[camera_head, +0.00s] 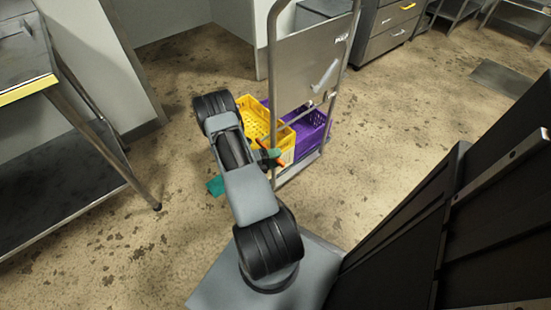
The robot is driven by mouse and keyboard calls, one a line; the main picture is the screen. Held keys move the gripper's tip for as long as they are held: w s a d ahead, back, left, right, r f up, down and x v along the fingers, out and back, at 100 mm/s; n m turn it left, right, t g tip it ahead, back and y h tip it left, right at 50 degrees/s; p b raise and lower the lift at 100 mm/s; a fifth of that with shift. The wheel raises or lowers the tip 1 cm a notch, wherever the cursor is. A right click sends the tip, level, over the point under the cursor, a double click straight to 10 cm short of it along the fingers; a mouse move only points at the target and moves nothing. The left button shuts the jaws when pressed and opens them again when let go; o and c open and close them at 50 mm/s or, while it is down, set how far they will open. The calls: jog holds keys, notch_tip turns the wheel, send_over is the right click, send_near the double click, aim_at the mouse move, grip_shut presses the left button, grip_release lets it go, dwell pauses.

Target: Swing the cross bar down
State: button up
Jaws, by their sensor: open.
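No cross bar can be made out with certainty. A pale metal strip (500,167) runs slantwise along a dark panelled structure (485,225) at the right edge, and it may be part of the bar or its fitting. My gripper (268,155), with orange fingertips, is at the end of my arm, left of the dark structure and well apart from the strip. It is open, with nothing seen between its fingers. In the picture it overlaps the front of the yellow crate; whether it touches cannot be told. My arm hides part of the gripper.
A metal-framed trolley (312,48) holds a yellow crate (254,118) and a purple crate (308,130). A steel table (25,72) stands at left, and a grey drawer cabinet (388,35) at the back. A teal patch (215,186) lies by my arm. Speckled floor (430,105) is clear right of the trolley.

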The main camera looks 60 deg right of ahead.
jog(key=shift+c, duration=0.3)
grip_shut()
dwell(0.3)
